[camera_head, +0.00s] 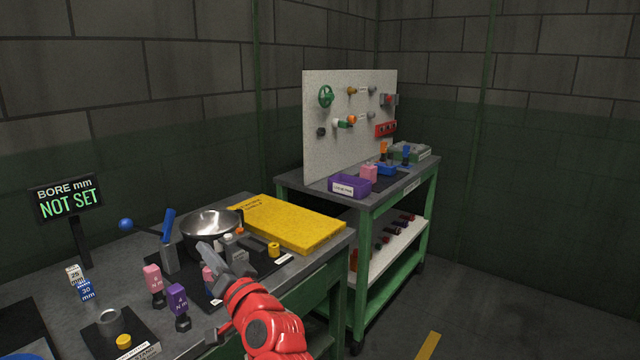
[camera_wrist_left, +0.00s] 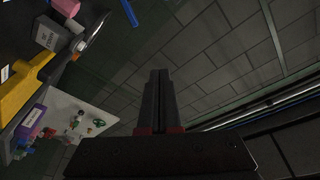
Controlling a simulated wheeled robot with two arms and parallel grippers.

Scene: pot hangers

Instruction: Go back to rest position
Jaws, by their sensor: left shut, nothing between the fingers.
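My left gripper (camera_head: 207,250) is at the end of my red arm, above the front of the grey workbench (camera_head: 130,262). In the head view it overlaps the front of a steel pot (camera_head: 210,224); I cannot tell the gap between them. In the left wrist view its two dark fingers (camera_wrist_left: 159,82) are together with nothing between them, against the block wall. My right gripper is in neither view.
A yellow slab (camera_head: 290,222) lies at the bench's right end. Pink and purple weights (camera_head: 177,301) and a "NOT SET" display (camera_head: 66,198) stand further left. A green cart (camera_head: 363,225) with a pegboard (camera_head: 340,160) stands beyond. Floor is clear at right.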

